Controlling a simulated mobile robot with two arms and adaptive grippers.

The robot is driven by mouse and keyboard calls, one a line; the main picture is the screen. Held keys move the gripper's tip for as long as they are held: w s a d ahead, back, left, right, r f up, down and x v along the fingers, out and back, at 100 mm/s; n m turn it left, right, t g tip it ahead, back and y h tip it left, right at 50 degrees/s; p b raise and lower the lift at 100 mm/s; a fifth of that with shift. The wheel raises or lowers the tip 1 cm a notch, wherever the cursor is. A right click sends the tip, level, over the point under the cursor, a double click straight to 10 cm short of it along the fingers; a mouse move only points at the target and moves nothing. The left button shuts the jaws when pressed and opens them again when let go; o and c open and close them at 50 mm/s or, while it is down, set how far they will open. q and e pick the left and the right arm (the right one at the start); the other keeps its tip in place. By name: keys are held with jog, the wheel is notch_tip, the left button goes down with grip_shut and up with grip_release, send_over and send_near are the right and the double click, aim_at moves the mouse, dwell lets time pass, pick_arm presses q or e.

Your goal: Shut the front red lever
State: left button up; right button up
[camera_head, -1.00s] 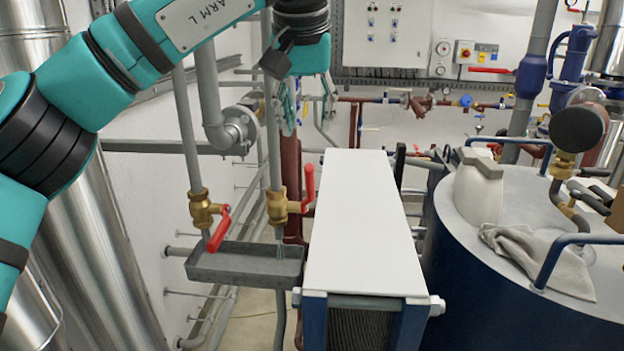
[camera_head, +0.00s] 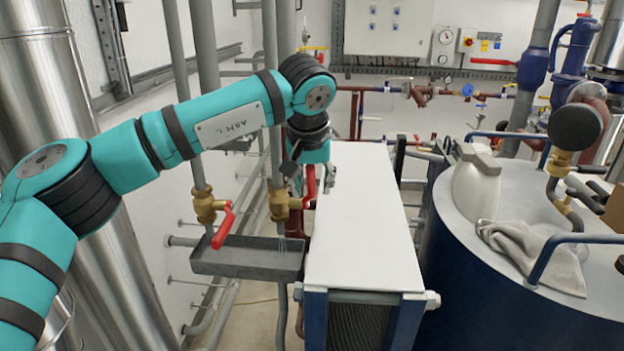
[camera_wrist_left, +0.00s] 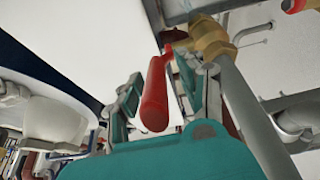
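Two brass valves on vertical grey pipes carry red levers. The red lever (camera_head: 310,186) on the right-hand valve (camera_head: 280,205) points upward. The other red lever (camera_head: 223,227), on the left-hand valve (camera_head: 205,204), slants down toward the camera. I cannot tell for sure which the task calls front. My left gripper (camera_head: 314,172) reaches down from above at the upright lever, partly hiding its upper end. In the left wrist view, the fingers (camera_wrist_left: 164,98) are apart, with that lever (camera_wrist_left: 155,97) between them and its brass valve (camera_wrist_left: 212,38) beyond. My right gripper is out of view.
A grey drip tray (camera_head: 245,262) sits under the valves, with thin streaks of water below the right-hand one. The white-topped plate exchanger (camera_head: 365,235) stands close on the right. A blue tank (camera_head: 480,290) with a cloth (camera_head: 535,255) stands farther right.

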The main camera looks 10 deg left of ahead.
pick_arm(q)
jog(key=shift+s, duration=0.1)
jog(key=shift+c, duration=1.1)
jog(key=c, duration=0.4)
grip_shut()
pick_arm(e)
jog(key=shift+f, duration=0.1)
